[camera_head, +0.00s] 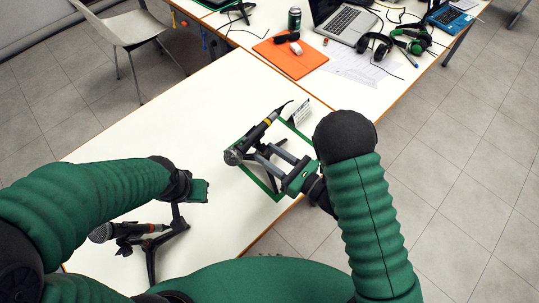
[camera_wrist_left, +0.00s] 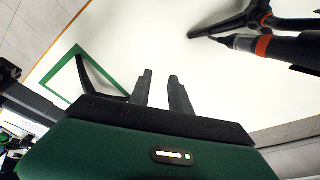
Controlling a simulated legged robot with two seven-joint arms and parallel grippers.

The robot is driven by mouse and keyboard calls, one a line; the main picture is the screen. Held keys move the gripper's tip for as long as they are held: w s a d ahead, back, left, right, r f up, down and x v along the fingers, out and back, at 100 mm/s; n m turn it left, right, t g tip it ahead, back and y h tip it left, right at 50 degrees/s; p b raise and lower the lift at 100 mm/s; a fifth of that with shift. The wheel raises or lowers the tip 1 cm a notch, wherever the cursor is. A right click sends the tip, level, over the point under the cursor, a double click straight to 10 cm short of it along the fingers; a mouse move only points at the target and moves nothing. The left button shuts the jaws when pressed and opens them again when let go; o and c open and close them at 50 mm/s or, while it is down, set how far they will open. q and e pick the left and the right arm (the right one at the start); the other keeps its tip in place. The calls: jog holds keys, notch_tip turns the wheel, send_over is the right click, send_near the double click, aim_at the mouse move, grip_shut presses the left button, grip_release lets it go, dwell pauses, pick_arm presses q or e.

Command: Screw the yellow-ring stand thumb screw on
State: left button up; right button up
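The yellow-ring microphone (camera_head: 252,140) lies tilted on its dark stand (camera_head: 285,152), inside a green square outline (camera_head: 302,131) on the white table. My right gripper (camera_head: 265,155) reaches in from the right, its two grey fingers apart, over the stand just below the microphone. I cannot tell whether the fingers touch the stand, and the thumb screw is too small to make out. My left gripper (camera_head: 203,191) hangs over the table left of the outline. In the left wrist view its two dark fingers (camera_wrist_left: 161,76) are apart with nothing between them.
A second microphone (camera_head: 101,233) on a black stand (camera_head: 172,239) is under my left arm; its orange ring (camera_wrist_left: 263,45) shows in the left wrist view. A small white card (camera_head: 301,114) stands behind the outline. The table's left middle (camera_head: 130,130) is clear.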

jog(key=shift+w+d+r, duration=0.15)
jog(key=shift+w, duration=0.1)
jog(key=shift+w+d+b, duration=0.15)
jog(key=shift+b, duration=0.25)
